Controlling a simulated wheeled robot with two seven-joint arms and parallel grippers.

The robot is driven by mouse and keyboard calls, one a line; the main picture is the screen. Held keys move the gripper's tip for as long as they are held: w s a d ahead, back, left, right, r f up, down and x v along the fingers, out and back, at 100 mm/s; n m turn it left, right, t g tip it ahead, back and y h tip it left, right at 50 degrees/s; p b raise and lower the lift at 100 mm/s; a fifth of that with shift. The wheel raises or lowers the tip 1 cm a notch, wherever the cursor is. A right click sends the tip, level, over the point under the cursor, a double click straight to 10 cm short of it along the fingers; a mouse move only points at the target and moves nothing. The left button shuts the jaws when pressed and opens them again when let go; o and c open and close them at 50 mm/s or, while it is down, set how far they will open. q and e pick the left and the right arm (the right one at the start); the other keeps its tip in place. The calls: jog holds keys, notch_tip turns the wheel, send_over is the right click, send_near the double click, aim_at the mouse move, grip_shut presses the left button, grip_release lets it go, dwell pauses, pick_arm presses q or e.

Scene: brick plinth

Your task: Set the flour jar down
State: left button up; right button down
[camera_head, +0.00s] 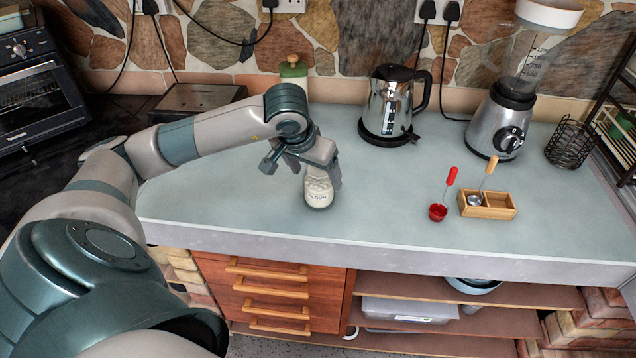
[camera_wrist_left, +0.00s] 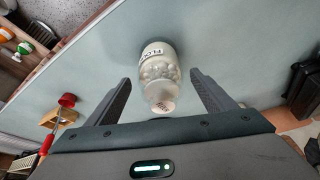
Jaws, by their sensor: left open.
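In the left wrist view the jar (camera_wrist_left: 158,75) lies between the two spread fingers of the left gripper (camera_wrist_left: 160,90), with a gap on each side. The jar's base appears to rest on the worktop. My right gripper is not in view.
A red scoop (camera_head: 438,211) and a wooden box (camera_head: 488,206) with a metal scoop lie to the right. A kettle (camera_head: 391,105), a blender (camera_head: 505,110) and a wire basket (camera_head: 571,143) stand behind. A green-topped container (camera_head: 293,70) stands behind my left arm. The worktop between jar and red scoop is clear.

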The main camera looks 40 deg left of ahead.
pick_arm(q)
jog(key=b+v, duration=0.1)
jog(key=v, duration=0.5)
jog(key=shift+r, duration=0.2)
jog(key=shift+s+d, duration=0.1)
